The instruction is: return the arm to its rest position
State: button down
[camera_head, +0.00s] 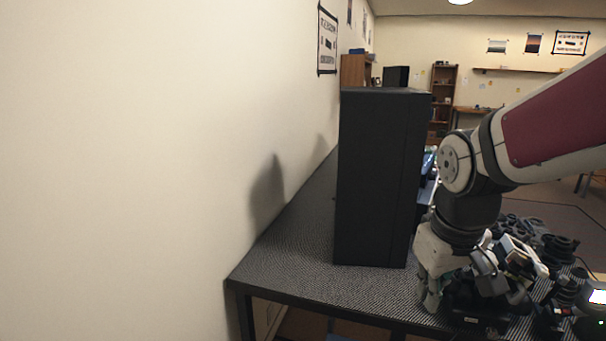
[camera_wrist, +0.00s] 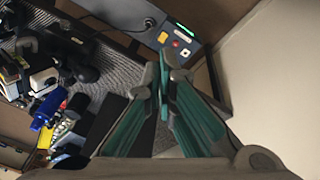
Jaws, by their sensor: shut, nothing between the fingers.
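My gripper (camera_wrist: 164,62) shows in the wrist view with its two teal-padded fingers running up from the bottom and meeting at the tips. It is shut, with nothing seen between the tips. In the head view my arm comes in from the right edge, bends at a grey joint and hangs down over the cluttered right part of the table. The wrist is low there, close to the loose parts. The fingertips are hard to make out in that view, and I cannot tell whether they touch anything.
A tall black box (camera_head: 377,180) stands on the patterned table (camera_head: 290,240), left of my arm. Dark lens parts (camera_head: 555,250) crowd the table to the right. The wrist view shows a panel with coloured buttons (camera_wrist: 178,42) beyond the fingertips and a blue item (camera_wrist: 47,110) at left.

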jog(key=s+r+m+t, duration=0.1)
jog(key=s+r+m, duration=0.2)
jog(key=s, duration=1.2)
jog(key=shift+s+a+r+y, duration=0.3)
jog(key=shift+a+r, duration=0.05)
jog(key=shift+r, duration=0.2)
